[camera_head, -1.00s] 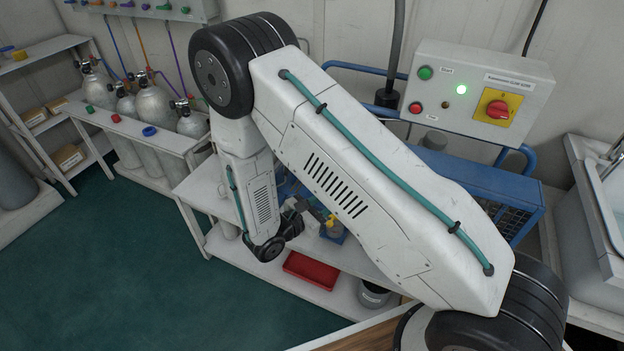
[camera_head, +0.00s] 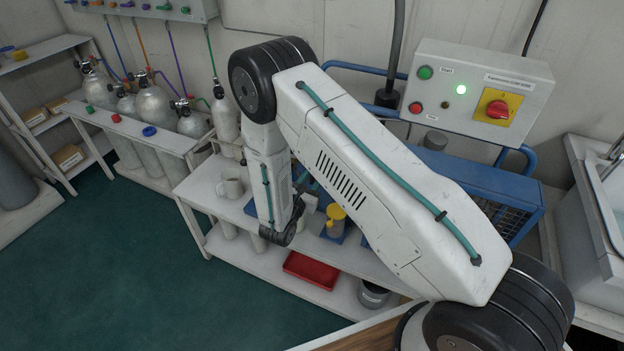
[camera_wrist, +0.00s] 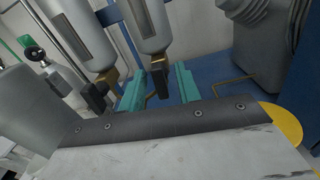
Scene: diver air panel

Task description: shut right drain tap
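In the wrist view two grey metal bowls hang side by side, each with a brass fitting at its lower end. The right drain tap (camera_wrist: 158,82) is a black lever below the right bowl (camera_wrist: 146,22). The left drain tap (camera_wrist: 95,97) is a similar black lever below the left bowl (camera_wrist: 75,35). My gripper (camera_wrist: 160,72) is open, with one teal finger on each side of the right tap's lever. Whether either finger touches it I cannot tell. In the head view my own arm hides both taps and most of the gripper.
A yellow-topped container (camera_head: 336,222) stands on the bench close to my wrist. A white mug (camera_head: 230,187) stands on the bench to the left. A red tray (camera_head: 311,269) is on the lower shelf. A blue compressor frame (camera_head: 500,195) and control box (camera_head: 480,95) are to the right.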

